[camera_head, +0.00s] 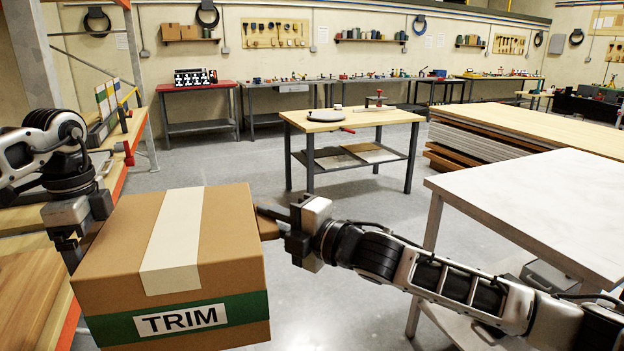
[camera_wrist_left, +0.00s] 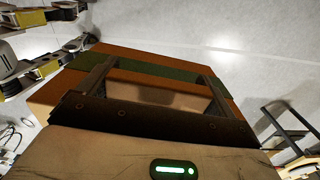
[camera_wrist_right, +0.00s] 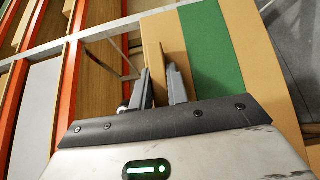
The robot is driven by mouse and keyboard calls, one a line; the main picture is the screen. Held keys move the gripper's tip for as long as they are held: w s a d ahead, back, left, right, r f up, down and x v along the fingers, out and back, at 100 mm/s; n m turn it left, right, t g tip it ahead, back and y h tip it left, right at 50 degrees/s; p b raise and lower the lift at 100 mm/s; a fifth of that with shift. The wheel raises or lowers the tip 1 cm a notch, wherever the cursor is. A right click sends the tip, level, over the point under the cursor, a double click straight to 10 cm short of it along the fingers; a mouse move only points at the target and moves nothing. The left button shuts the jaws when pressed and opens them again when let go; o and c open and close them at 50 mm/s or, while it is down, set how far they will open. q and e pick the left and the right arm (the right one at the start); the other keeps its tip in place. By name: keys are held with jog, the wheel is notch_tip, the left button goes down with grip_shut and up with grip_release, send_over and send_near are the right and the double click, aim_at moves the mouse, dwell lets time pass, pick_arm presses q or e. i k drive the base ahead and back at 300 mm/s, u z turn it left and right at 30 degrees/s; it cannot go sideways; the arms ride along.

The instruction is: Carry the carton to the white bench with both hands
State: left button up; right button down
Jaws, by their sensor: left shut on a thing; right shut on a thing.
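The carton (camera_head: 226,240) is a brown box with a pale tape strip on top and a green band with a TRIM label on its front. It is at the lower left of the head view, between my two grippers, and looks level. My left gripper (camera_head: 78,240) is shut on its left side; the left wrist view (camera_wrist_left: 150,85) shows its fingers against the carton. My right gripper (camera_head: 268,222) is shut on a brown flap on the right side, also seen in the right wrist view (camera_wrist_right: 165,85). The white bench (camera_head: 545,200) stands at the right, its top bare.
An orange-edged rack (camera_head: 140,130) with wooden shelves stands at the left, close to the carton. A wood-topped table (camera_head: 350,120) is in the middle. Stacked boards (camera_head: 470,150) lie behind the white bench. The grey floor (camera_head: 330,250) between carton and bench is clear.

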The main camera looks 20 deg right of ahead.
aim_at(511, 186)
jog(key=z, duration=0.35)
jog(key=i, duration=1.45)
jog(key=z, duration=1.05)
jog(key=i, duration=1.45)
jog(key=z, duration=1.1)
jog(key=i, duration=0.5)
jog(key=z, duration=0.25)
